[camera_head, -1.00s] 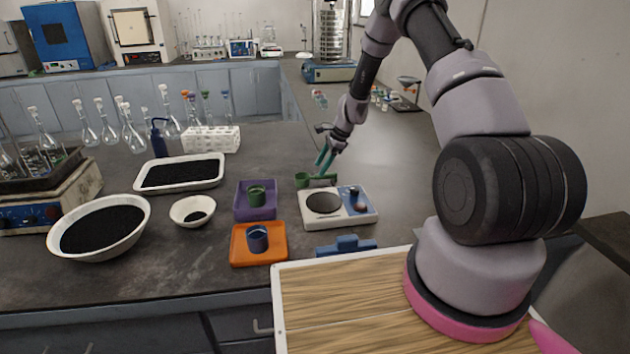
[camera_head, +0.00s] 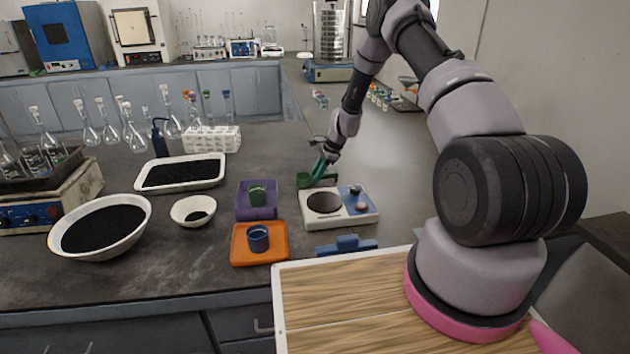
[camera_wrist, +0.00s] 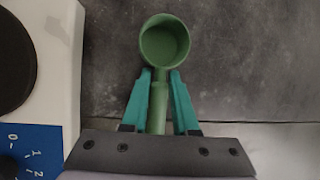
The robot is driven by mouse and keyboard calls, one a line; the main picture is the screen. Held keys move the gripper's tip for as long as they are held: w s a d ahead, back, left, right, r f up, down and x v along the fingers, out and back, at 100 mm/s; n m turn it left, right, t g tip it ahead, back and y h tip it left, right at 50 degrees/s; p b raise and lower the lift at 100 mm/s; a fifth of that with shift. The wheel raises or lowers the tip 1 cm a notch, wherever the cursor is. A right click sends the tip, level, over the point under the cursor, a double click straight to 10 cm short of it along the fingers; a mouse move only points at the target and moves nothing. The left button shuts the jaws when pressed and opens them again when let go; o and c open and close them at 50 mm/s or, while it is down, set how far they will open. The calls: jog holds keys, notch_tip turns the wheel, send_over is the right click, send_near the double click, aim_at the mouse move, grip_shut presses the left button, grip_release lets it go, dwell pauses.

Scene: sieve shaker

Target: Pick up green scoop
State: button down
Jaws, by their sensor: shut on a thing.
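The green scoop (camera_wrist: 165,42) shows in the wrist view with its round cup at the far end and its handle running back between my fingers. My gripper (camera_wrist: 160,80) has teal fingers, one on each side of the handle, and is shut on it. I cannot tell whether the scoop still touches the bench.
A purple tray (camera_head: 242,209) and an orange tray (camera_head: 276,253), each with a cup, stand to the left. A white bowl (camera_head: 180,218) is further left.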

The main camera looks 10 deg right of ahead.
jog(key=shift+r, duration=0.1)
notch_tip(320, 180, up, 10)
dwell(0.4)
